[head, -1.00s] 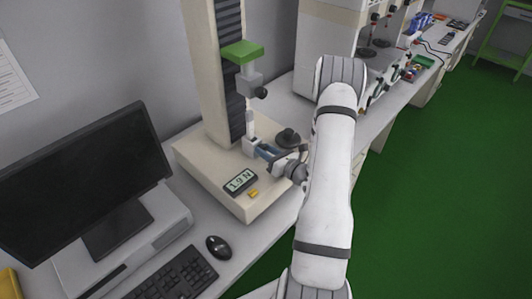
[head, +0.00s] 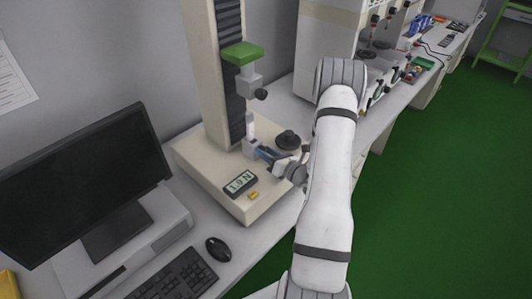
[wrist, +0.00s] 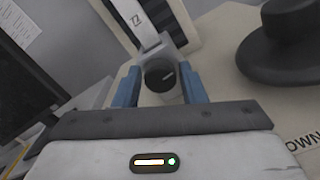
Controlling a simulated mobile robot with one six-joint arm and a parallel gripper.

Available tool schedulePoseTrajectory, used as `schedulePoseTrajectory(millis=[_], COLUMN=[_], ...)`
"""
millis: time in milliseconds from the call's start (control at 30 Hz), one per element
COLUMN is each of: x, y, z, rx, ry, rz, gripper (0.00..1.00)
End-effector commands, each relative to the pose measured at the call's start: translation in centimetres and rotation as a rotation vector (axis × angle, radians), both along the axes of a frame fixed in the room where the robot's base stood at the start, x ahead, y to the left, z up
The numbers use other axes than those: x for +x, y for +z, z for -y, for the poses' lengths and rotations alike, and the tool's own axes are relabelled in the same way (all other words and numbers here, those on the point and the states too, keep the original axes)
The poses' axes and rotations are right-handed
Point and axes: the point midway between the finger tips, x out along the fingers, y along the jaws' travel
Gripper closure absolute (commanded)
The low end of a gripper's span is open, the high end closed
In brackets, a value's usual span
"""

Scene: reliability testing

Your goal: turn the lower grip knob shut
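The lower grip knob (wrist: 160,75) is dark and round with a pale line on its face. In the wrist view it sits between the two blue fingers of my gripper (wrist: 160,82), which stand apart with a small gap on each side. In the head view my gripper (head: 264,154) reaches in at the lower grip (head: 249,146) of the testing machine; the knob is hidden there. A pale strip (wrist: 137,22) with a dark mark stands upright beyond the knob; it also shows in the head view (head: 250,121).
A black round control (head: 288,139) stands close beside my gripper and fills the upper right of the wrist view. The upper grip (head: 249,81) hangs above, under a green block (head: 242,53). A display (head: 240,184) reads 1.9 N. Monitor (head: 85,180) and keyboard (head: 175,276) are at left.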

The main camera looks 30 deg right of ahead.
Motion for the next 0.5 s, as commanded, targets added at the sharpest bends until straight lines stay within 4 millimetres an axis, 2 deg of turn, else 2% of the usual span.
schedulePoseTrajectory(millis=[33, 167, 367, 500], x=[0.00, 0.01, 0.00, -0.74], y=[0.00, 0.02, 0.03, -0.10], z=[0.02, 0.03, 0.05, 0.43], rx=[0.000, -0.001, -0.001, 0.000], ry=[0.000, 0.000, 0.000, -0.004], rz=[0.000, 0.001, 0.001, 0.002], gripper=[0.58, 0.48, 0.48, 0.48])
